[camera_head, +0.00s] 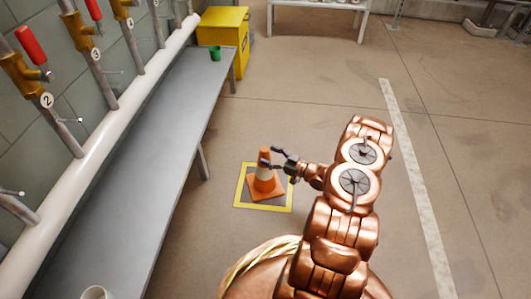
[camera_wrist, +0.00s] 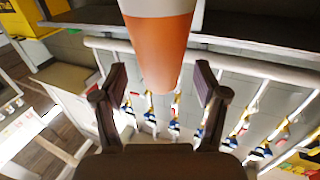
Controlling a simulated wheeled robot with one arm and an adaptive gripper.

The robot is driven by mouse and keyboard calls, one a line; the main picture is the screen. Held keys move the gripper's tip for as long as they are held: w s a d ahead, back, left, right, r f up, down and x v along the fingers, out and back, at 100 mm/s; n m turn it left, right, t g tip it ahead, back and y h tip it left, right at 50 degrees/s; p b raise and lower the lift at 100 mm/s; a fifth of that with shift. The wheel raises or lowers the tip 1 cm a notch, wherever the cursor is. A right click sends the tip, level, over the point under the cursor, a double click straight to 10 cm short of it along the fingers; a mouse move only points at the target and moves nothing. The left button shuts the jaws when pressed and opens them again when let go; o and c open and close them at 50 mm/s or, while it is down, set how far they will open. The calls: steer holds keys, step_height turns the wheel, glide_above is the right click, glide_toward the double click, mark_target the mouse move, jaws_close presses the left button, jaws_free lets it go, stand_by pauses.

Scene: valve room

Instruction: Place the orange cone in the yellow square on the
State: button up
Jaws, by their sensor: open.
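The orange cone (camera_head: 265,182) with a white band stands upright inside the yellow square (camera_head: 239,190) on the floor, in the head view. Its base lies within the yellow outline. My gripper (camera_head: 268,160) is at the cone's upper part, coming from the right. In the wrist view, the cone (camera_wrist: 158,45) shows large, its orange tip reaching down between the two dark fingers of my gripper (camera_wrist: 160,85). The fingers are open, with gaps between them and the cone. The yellow square is not visible in the wrist view.
A long grey bench (camera_head: 150,140) runs along the left wall, with a green cup (camera_head: 215,53) on it. A yellow box (camera_head: 225,35) stands behind it. Pipes with red-handled valves line the wall. The floor to the right, past a white stripe (camera_head: 415,180), is clear.

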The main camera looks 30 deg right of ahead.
steer(key=p+v, duration=0.3)
steer(key=v, duration=0.6)
steer(key=w+d+r+g+h, duration=0.2)
steer(key=w+d+r+h, duration=0.1)
steer(key=w, duration=0.3)
steer(key=w+d+r+g+h, duration=0.3)
steer(key=w+d, duration=0.1)
steer(key=w, duration=0.2)
steer(key=a+r+m+g+h, duration=0.3)
steer(key=a+r+g+h, duration=0.15)
steer(key=r, duration=0.95)
steer(key=s+a+r+g, duration=0.3)
steer(key=s+a+r, duration=0.2)
steer(key=s+a, duration=0.5)
steer(key=s+a+r+m+g+y, duration=0.1)
steer(key=s+a+r+g, duration=0.2)
steer(key=s+a, duration=0.8)
steer(key=s+a+r+m+g+y, duration=0.1)
steer(key=s+a+r+g, duration=0.2)
steer(key=s+a+r, duration=0.3)
steer(key=s+a, duration=0.5)
steer(key=s, duration=0.8)
steer(key=shift+r+g, duration=0.3)
steer(key=shift+g, duration=0.05)
steer(key=shift+r+p, duration=0.1)
steer(key=shift+p, duration=0.2)
